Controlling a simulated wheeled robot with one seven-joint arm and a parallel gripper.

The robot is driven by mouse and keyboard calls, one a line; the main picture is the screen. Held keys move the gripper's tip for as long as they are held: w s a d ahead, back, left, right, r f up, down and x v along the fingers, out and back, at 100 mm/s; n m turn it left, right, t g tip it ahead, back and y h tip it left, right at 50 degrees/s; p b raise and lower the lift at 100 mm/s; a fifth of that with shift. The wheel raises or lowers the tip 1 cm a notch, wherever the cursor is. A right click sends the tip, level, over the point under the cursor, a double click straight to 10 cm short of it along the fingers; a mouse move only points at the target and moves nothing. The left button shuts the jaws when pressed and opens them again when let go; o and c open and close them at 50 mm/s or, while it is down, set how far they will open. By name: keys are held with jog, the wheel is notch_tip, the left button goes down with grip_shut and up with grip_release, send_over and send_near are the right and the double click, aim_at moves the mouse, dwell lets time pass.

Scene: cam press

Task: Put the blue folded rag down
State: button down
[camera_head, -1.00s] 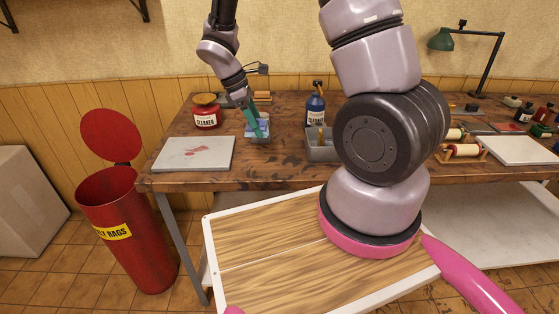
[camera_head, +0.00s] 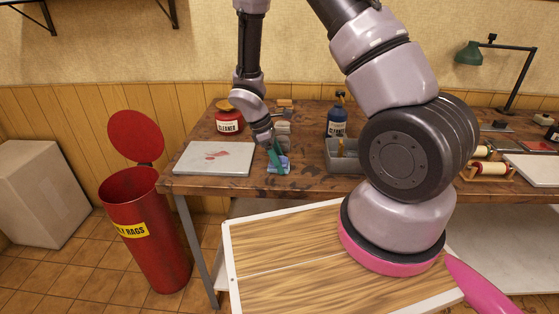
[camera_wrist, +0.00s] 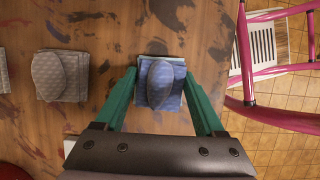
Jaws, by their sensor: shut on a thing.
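The blue folded rag (camera_wrist: 172,101) lies between the green fingers of my gripper (camera_wrist: 160,76) in the wrist view, with a finger against each side. In the head view my gripper (camera_head: 276,163) points down over the front part of the wooden workbench (camera_head: 315,182), with the rag (camera_head: 284,162) at its fingertips. The rag is at or very close to the bench top; I cannot tell whether it rests on it. A grey folded rag (camera_wrist: 76,76) lies apart on the bench to the left in the wrist view, and behind my gripper in the head view (camera_head: 283,131).
A white board with red marks (camera_head: 195,160) lies left of my gripper. A red cleaner jar (camera_head: 228,124), a blue bottle (camera_head: 337,122) and a grey caddy (camera_head: 343,158) stand nearby. A red rag bin (camera_head: 150,240) with its lid up stands on the floor at left.

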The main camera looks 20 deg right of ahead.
jog(key=shift+f, duration=0.2)
grip_release()
jog(key=shift+f, duration=0.1)
jog(key=shift+s, duration=0.15)
jog(key=shift+s, duration=0.1)
jog(key=v, duration=1.3)
jog(key=s+d+r+m+t+y, duration=0.1)
jog(key=s+d+r+m+y, duration=0.2)
jog(key=r, duration=0.6)
jog(key=s+d+r+m+t+y, duration=0.1)
jog(key=d+r+m+t, duration=0.15)
jog(key=r+m, duration=0.5)
jog(key=s+d+r+m+t+y, duration=0.1)
jog(key=s+d+r+m+t, duration=0.1)
jog(key=s+r+m, duration=0.2)
jog(key=s+d+r+m+t+y, duration=0.1)
jog(key=s+d+r+m+t, duration=0.1)
jog(key=s+r, duration=0.5)
notch_tip(320, 180, up, 2)
jog(key=shift+s+d+r+m+t, duration=0.25)
jog(key=shift+s+d+m+t, duration=0.25)
jog(key=shift+m, duration=0.55)
